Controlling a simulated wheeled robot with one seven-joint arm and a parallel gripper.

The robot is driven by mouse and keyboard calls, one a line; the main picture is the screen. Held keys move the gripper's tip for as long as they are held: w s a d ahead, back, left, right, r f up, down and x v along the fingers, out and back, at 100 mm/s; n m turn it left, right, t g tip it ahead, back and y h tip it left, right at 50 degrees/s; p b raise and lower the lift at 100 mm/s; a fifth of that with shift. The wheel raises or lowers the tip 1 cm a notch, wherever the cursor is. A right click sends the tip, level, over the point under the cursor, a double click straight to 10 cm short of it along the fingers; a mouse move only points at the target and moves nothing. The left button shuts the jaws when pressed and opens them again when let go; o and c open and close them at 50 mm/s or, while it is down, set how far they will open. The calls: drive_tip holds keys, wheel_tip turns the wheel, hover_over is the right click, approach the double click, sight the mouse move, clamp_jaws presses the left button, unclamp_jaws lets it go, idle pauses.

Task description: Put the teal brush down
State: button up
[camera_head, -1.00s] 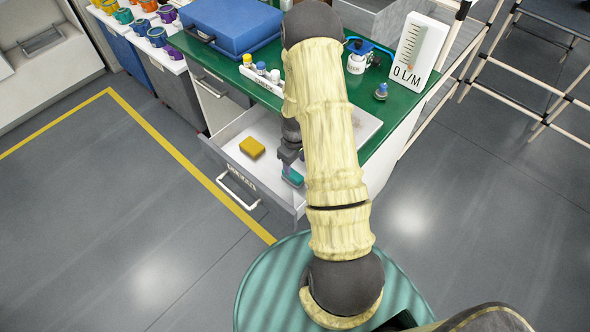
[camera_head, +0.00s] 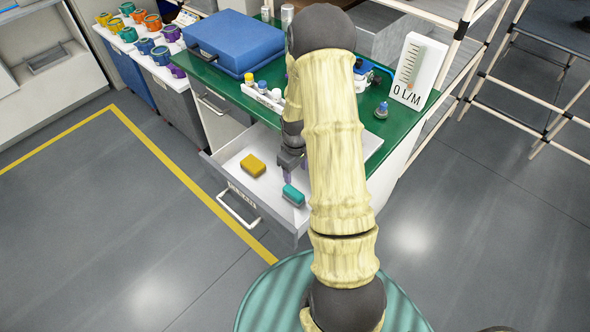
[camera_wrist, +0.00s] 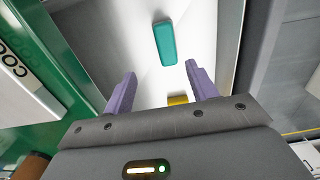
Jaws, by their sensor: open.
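The teal brush (camera_head: 293,195) lies in the open white drawer (camera_head: 232,168), near its front right corner. It also shows in the wrist view (camera_wrist: 165,43), beyond the fingertips and apart from them. My gripper (camera_head: 287,175) is over the drawer, just behind the brush in the head view. In the wrist view its two purple fingers (camera_wrist: 158,82) are spread with nothing between them. My arm covers the right part of the drawer in the head view.
A yellow block (camera_head: 253,165) lies in the drawer left of the brush; part of it shows in the wrist view (camera_wrist: 178,100). The green worktop (camera_head: 225,88) above holds a blue case (camera_head: 234,45), a white rack of small bottles (camera_head: 262,97) and a flow gauge (camera_head: 416,68).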

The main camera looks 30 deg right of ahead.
drive_tip(key=s+a+r+m+t, duration=0.1)
drive_tip(key=s+a+r+m, duration=0.1)
drive_tip(key=s+a+r, duration=0.4)
drive_tip(key=s+a+r+m+t, duration=0.1)
drive_tip(key=s+a+r, duration=0.5)
drive_tip(key=r, duration=0.7)
drive_tip(key=shift+s+a+m+t, duration=0.3)
drive_tip(key=shift+a+m, duration=0.2)
drive_tip(key=shift+a, duration=0.25)
drive_tip(key=shift+r, duration=0.2)
drive_tip(key=p+v, duration=0.2)
drive_tip(key=p, duration=0.1)
drive_tip(key=shift+w+r, duration=0.25)
drive_tip(key=shift+r, duration=0.2)
